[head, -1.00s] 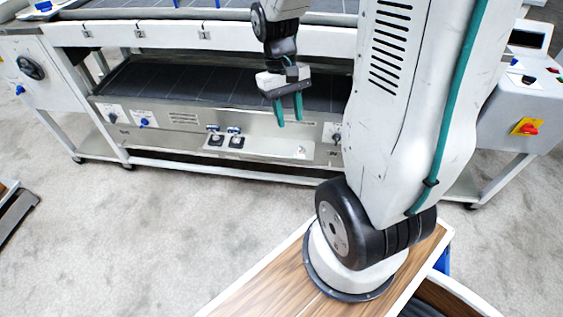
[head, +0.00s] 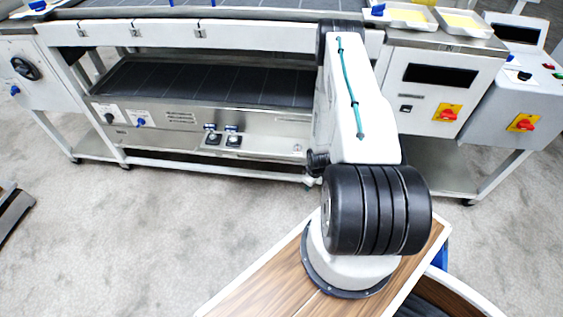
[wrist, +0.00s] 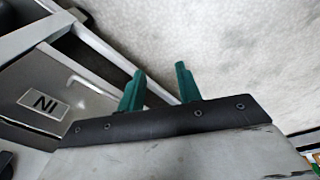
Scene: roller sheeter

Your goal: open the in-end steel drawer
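I cannot make out a handle or the drawer's full outline. My gripper (wrist: 159,82) has two teal fingers standing apart with nothing between them. The fingers are close to a pale frame rail (wrist: 95,52) and over the floor. In the head view, my arm covers most of the gripper and the right end of the steel front panel (head: 265,146), so the in-end drawer cannot be picked out there.
The lower dark belt (head: 200,82) runs above the steel panel, which carries several switches (head: 222,138). A white frame rail (head: 215,172) runs below it. The carpet (head: 150,220) in front is clear.

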